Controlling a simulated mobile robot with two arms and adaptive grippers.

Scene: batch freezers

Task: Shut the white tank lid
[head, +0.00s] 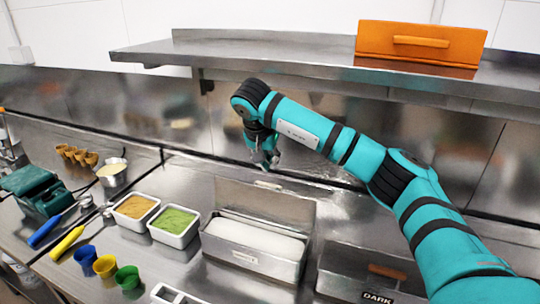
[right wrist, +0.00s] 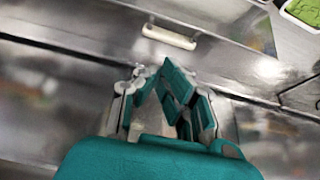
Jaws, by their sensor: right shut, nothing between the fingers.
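The white tank (head: 240,258) is a steel box with white contents, in the lower middle of the head view. Its steel lid (head: 262,206) stands raised along the tank's back edge. A pale handle (right wrist: 169,37) shows on a steel surface in the right wrist view, ahead of the fingers. My right gripper (head: 268,162) is shut and empty, pointing down behind and above the raised lid, apart from it as far as I can see. My left gripper is in neither view.
A tank labelled DARK (head: 350,285) with a brown handle stands at the right, below my right arm. Trays of brown and green powder (head: 173,240) stand to the left, with coloured cups (head: 105,266). A steel shelf (head: 270,60) holding an orange box (head: 420,45) overhangs the back.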

